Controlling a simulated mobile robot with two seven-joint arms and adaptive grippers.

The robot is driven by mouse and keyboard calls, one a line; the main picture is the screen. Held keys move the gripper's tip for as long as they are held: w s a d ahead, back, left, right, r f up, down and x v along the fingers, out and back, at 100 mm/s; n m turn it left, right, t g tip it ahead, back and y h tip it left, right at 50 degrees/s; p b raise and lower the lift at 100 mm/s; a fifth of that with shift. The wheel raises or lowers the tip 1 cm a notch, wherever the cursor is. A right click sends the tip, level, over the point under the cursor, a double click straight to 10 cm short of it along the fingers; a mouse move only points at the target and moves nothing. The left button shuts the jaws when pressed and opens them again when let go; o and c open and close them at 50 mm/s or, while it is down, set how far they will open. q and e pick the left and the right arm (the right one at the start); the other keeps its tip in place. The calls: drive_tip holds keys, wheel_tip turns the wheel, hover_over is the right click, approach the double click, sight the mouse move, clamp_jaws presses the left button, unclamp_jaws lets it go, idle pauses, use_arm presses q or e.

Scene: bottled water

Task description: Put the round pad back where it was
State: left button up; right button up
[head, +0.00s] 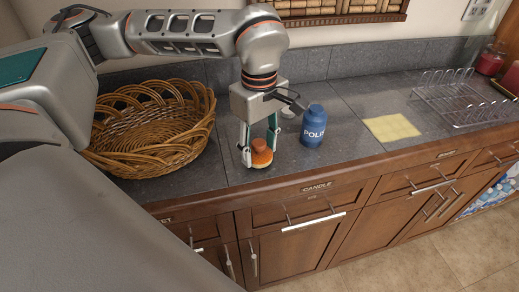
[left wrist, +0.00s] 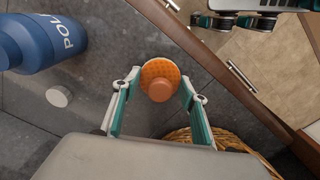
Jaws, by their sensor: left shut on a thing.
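The round pad (head: 262,157) is orange with a brownish-orange knob on top. My left gripper (head: 259,147) is shut on the round pad, with one finger on either side, close above the dark tiled counter near its front edge. In the left wrist view, the pad (left wrist: 160,80) sits between the two fingertips (left wrist: 162,88), knob toward the camera. I cannot tell whether the pad touches the counter.
A wicker basket (head: 128,165) stands left of my gripper. A blue bottle (head: 313,128) stands to the right, with a small white round cap (left wrist: 59,96) near it. A yellow cloth (head: 391,128) and wire rack (head: 455,99) lie further right. Counter (head: 345,150) between bottle and cloth is clear.

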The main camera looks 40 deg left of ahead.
sight(259, 143)
use_arm(q)
drive_tip(key=shift+f, duration=0.4)
drive_tip(key=shift+f, duration=0.15)
drive_tip(key=o, duration=1)
wheel_tip(259, 143, up, 11)
drive_tip(key=shift+r+p, duration=0.2)
drive_tip(key=shift+p, duration=0.4)
drive_tip(key=shift+r, duration=0.5)
